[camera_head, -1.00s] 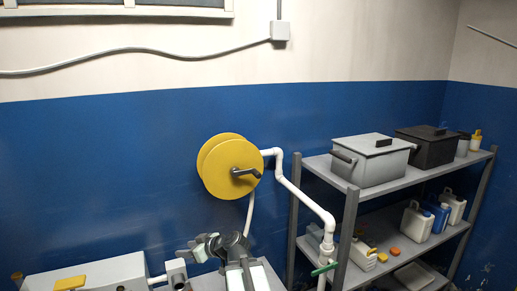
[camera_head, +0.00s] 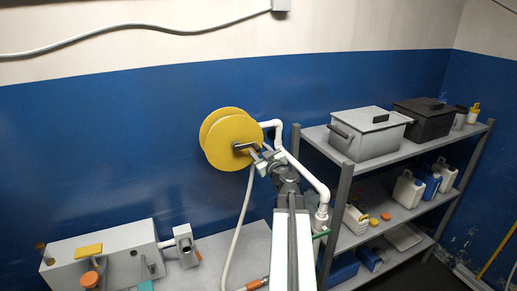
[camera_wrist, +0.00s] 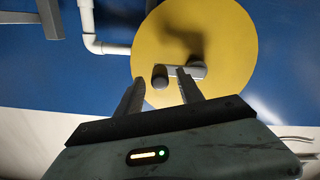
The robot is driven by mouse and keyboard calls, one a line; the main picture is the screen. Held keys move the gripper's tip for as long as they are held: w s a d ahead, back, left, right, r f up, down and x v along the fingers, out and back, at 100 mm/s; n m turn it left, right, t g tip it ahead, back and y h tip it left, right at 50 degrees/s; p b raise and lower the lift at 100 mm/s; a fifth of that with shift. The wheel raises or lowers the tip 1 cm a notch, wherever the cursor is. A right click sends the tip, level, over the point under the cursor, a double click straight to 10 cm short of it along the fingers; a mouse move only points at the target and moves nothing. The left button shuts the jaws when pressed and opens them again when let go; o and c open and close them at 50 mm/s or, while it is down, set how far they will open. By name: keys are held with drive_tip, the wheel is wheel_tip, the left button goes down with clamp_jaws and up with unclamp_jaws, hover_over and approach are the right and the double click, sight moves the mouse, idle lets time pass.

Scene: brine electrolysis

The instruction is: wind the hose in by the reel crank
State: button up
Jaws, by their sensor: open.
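The yellow hose reel (camera_head: 228,141) is mounted on the blue wall, and its disc fills the middle of the wrist view (camera_wrist: 230,45). Its dark crank (camera_head: 246,147) sits at the reel's centre; in the wrist view the crank arm (camera_wrist: 188,72) is grey with a round dark knob (camera_wrist: 160,76). My gripper (camera_head: 261,162) is at the reel's lower right. In the wrist view my gripper (camera_wrist: 161,95) is open, and the knob shows between its two fingers. I cannot tell whether they touch it. The white hose (camera_head: 239,225) hangs from the reel down to an orange-ended fitting (camera_head: 256,284).
A white pipe (camera_head: 305,170) runs beside the reel, close to my arm. A grey shelf (camera_head: 407,153) at right holds a grey box (camera_head: 369,137), a black box (camera_head: 427,119) and several bottles. A grey unit (camera_head: 100,262) stands at lower left.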

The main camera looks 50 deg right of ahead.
drive_tip(key=shift+x, duration=1.05)
clamp_jaws()
idle(0.5)
drive_tip(key=shift+s+d, duration=0.1)
drive_tip(key=shift+d, duration=0.15)
drive_tip(key=shift+a, duration=0.2)
